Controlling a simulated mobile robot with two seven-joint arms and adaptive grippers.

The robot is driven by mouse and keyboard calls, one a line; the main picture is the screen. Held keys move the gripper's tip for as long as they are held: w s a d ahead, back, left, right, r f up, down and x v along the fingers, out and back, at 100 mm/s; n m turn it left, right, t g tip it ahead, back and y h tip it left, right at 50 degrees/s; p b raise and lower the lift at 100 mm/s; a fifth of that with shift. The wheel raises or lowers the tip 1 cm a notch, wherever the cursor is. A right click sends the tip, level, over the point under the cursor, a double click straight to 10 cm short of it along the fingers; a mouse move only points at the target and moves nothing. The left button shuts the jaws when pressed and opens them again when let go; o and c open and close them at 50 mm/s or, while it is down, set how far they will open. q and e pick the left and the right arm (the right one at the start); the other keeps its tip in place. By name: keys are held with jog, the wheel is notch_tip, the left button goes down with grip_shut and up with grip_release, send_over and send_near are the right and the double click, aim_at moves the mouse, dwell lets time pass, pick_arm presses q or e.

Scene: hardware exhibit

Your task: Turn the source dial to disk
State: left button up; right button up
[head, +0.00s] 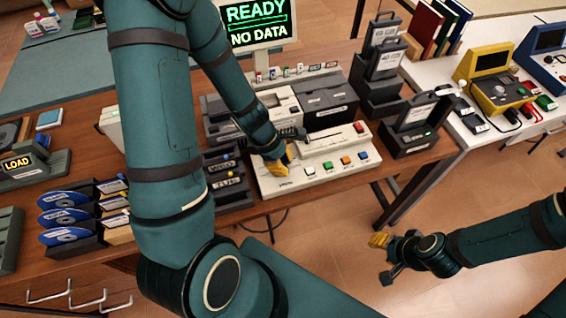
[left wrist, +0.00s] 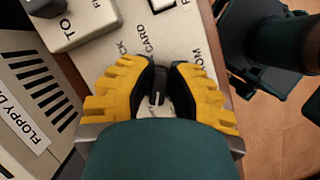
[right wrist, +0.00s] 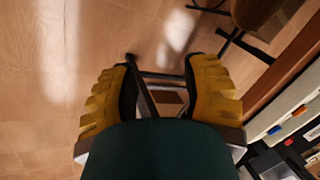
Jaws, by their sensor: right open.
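The source dial (left wrist: 157,98) is a small dark knob with a pale pointer mark on the cream console (head: 305,168). It shows between my left fingers in the left wrist view; the fingers hide it in the head view. My left gripper (head: 272,165) points down at the console's left part, its yellow fingers (left wrist: 160,85) drawn in around the knob. Printed labels surround the dial; "CARD" is readable, another ends in "OM", others are partly covered. I cannot read the pointer's setting. My right gripper (head: 380,241) is open and empty over the floor, off the table's front edge.
The monitor (head: 255,25) reads "READY" and "NO DATA". Coloured buttons (head: 328,165) line the console's front. A dark cartridge unit (head: 415,125) stands to its right, dark labelled boxes (head: 225,170) to its left. Blue disks (head: 70,217) stand in holders at left. Free floor lies in front.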

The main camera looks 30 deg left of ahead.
pick_arm(q)
grip_shut()
jog(key=m+g+p, duration=0.1)
jog(key=m+p, duration=0.1)
jog(key=m, duration=0.1)
jog(key=shift+s+r+p, duration=0.1)
jog(key=shift+s+p, duration=0.05)
jog(key=shift+p, duration=0.25)
jog(key=m+g+p, duration=0.1)
jog(key=m+p, duration=0.1)
jog(key=m, duration=0.2)
jog(key=shift+s+g, duration=0.1)
jog(key=shift+g, duration=0.3)
jog(key=m+g+p, duration=0.1)
jog(key=m, duration=0.3)
jog(key=shift+s+m+y, duration=0.15)
jog(key=shift+m+y, duration=0.15)
jog(key=shift+s+a+m+g+y+p, duration=0.15)
jog(key=shift+m+g+y, duration=0.2)
jog(key=shift+m, duration=0.65)
jog(key=shift+w+m+g+y+p, duration=0.2)
jog(key=shift+m+g, duration=0.25)
jog(key=shift+m, duration=0.55)
jog(key=o, duration=0.7)
grip_release()
jog(key=shift+o, duration=0.2)
